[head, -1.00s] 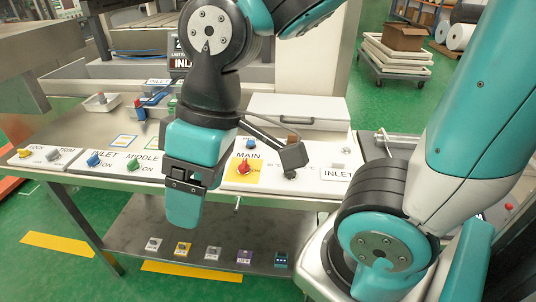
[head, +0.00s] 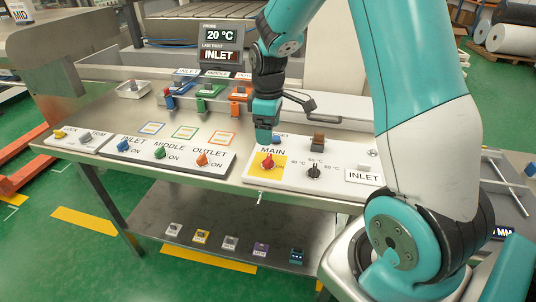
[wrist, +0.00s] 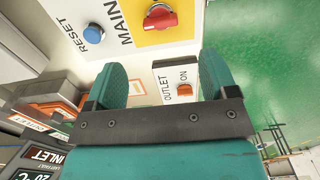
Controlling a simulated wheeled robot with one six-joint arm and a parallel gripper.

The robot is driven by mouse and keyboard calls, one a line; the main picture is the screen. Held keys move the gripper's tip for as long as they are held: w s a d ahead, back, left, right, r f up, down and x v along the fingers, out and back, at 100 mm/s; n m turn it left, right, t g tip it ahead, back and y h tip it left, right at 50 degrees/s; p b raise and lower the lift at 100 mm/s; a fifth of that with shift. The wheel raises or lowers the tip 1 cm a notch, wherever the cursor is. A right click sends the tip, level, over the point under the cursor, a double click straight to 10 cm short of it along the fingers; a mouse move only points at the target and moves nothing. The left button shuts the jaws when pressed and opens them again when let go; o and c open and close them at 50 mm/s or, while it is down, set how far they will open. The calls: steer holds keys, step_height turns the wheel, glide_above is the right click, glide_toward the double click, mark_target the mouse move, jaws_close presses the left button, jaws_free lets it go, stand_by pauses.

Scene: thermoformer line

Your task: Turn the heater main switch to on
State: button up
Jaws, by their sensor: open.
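The heater main switch is a red rotary knob (head: 267,161) on a yellow square under the label MAIN, on the white panel at the right of the table. It also shows at the top of the wrist view (wrist: 159,17), and I cannot tell its set position. My gripper (head: 266,128) hangs just above and behind the knob in the head view, apart from it. In the wrist view the gripper's two teal fingers (wrist: 158,80) are spread with nothing between them. The blue reset knob (wrist: 94,33) sits beside the main switch.
A black temperature knob (head: 314,172) and a brown block (head: 318,142) are right of the main switch. Left stands a panel with the orange OUTLET knob (head: 202,159) and the green MIDDLE knob (head: 187,152). A display (head: 220,45) stands behind. Several small items lie on the lower shelf.

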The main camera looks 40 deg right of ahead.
mark_target(268, 158)
step_height(268, 158, down, 10)
steer(key=shift+r+p, duration=0.2)
steer(key=shift+p, duration=0.5)
steer(key=c, duration=0.9)
